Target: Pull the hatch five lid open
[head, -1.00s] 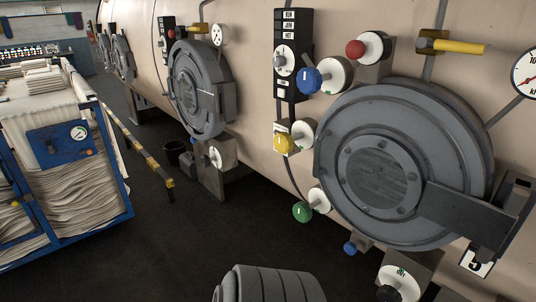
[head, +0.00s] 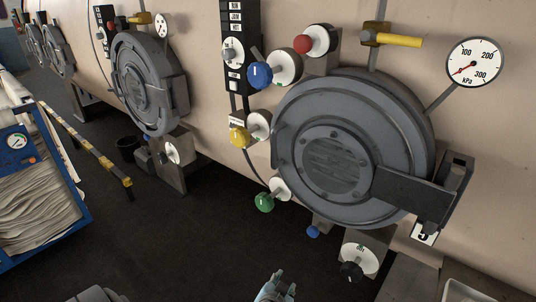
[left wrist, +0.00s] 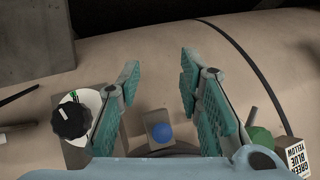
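The hatch five lid (head: 335,165) is a big round grey disc on the beige vessel, at the right of the head view. It appears closed. A flat dark bar (head: 405,192) runs from its middle to a bracket (head: 457,190) on the right, above the "5" plate (head: 424,236), which is partly covered. My left gripper (head: 278,284) is at the bottom edge of the head view, below and apart from the lid. In the left wrist view the left gripper (left wrist: 158,85) is open, with nothing between its teal pads. My right gripper is not in view.
Around the lid are blue (head: 260,74), red (head: 303,43), yellow (head: 240,137), green (head: 264,202) and black (head: 350,271) knobs, a yellow-handled valve (head: 398,40) and a pressure gauge (head: 473,62). A small blue knob (left wrist: 162,133) shows beyond the fingers. Dark floor lies left.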

